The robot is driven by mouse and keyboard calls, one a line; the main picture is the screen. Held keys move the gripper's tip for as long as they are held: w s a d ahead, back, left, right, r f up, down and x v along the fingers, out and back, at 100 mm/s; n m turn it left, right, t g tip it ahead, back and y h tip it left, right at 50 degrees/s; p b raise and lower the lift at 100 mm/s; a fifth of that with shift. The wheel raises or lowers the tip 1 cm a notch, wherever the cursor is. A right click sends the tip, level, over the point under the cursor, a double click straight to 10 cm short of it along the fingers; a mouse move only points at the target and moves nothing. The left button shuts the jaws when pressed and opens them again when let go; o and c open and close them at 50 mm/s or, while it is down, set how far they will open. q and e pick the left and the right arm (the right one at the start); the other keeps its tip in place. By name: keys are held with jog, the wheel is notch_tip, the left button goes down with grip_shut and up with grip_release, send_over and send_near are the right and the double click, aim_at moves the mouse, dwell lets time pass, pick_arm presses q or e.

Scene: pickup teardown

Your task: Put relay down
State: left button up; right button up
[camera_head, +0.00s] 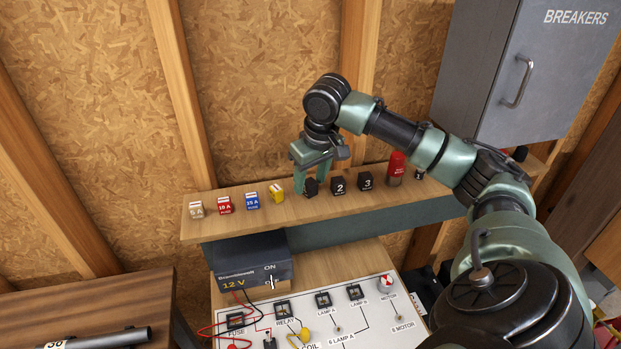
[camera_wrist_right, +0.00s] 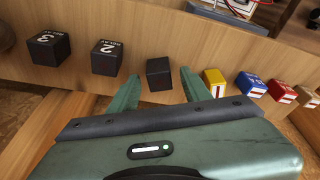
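A small black relay (camera_head: 311,188) stands on the wooden shelf (camera_head: 415,193), at the left end of the row of black relays. It also shows in the right wrist view (camera_wrist_right: 159,74) as a dark cube with no readable label. My right gripper (camera_head: 312,176) reaches down over the shelf at this relay. In the wrist view its two green fingers (camera_wrist_right: 160,88) stand apart on either side of the cube, with a visible gap on both sides. My left gripper is not in view.
Relays 2 (camera_head: 339,185) and 3 (camera_head: 366,182) stand to the right, then a red cylinder (camera_head: 396,168). A yellow fuse (camera_head: 276,193) and several others stand to the left. Below are a 12 V battery box (camera_head: 245,261) and a circuit board (camera_head: 300,329). A grey breaker cabinet (camera_head: 475,75) hangs right.

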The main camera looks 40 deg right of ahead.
jog(key=shift+r, duration=0.1)
jog(key=shift+s+r, duration=0.1)
jog(key=shift+r, duration=0.2)
jog(key=b+v, duration=0.2)
jog(key=v, duration=0.9)
jog(key=shift+r, duration=0.25)
jog(key=shift+a+f, duration=0.1)
